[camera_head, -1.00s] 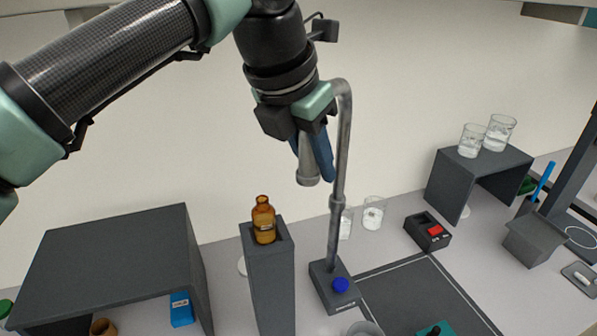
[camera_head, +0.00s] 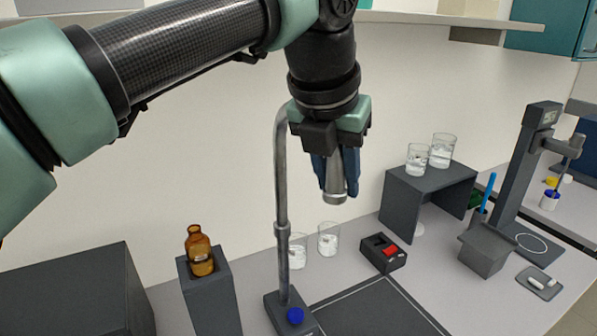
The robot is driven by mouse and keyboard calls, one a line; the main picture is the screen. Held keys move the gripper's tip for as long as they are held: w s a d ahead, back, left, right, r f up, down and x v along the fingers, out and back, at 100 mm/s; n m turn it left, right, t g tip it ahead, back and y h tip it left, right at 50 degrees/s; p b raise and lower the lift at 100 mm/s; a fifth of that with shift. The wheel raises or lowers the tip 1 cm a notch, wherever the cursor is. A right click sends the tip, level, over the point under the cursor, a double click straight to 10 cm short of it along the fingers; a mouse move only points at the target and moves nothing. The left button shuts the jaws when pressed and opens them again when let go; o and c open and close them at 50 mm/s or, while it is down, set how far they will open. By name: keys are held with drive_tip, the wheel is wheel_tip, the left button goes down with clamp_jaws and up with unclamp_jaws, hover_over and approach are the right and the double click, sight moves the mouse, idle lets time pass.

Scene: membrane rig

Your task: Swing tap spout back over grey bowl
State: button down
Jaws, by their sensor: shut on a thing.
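The tap has a tall grey pipe (camera_head: 282,190) rising from a dark base (camera_head: 291,311) with a blue knob on it. The pipe bends over at the top, and its spout end (camera_head: 335,192) points down to the right of the upright. My gripper (camera_head: 337,175) is shut on the spout, with its blue fingers around the downturned end. The gripper body hides part of the bend. The grey bowl is not in view now, so I cannot tell how the spout lies relative to it.
A brown bottle (camera_head: 199,252) stands on a dark pedestal (camera_head: 212,300) left of the tap. Two beakers (camera_head: 328,239) stand behind the tap base. A dark box with a red switch (camera_head: 391,250) and a dark stand (camera_head: 430,186) bearing beakers are to the right. A dark mat (camera_head: 375,310) lies in front.

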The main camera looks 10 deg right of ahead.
drive_tip(key=shift+w+d+r, duration=0.1)
drive_tip(key=shift+w+r, duration=0.05)
idle(0.3)
drive_tip(key=c, duration=0.9)
unclamp_jaws()
drive_tip(key=shift+o, duration=1.4)
drive_tip(key=shift+w, duration=0.2)
drive_tip(key=shift+s, duration=0.1)
drive_tip(key=p+v, duration=0.7)
drive_tip(key=v, duration=0.5)
drive_tip(key=shift+r, duration=0.3)
drive_tip(key=shift+s, duration=0.1)
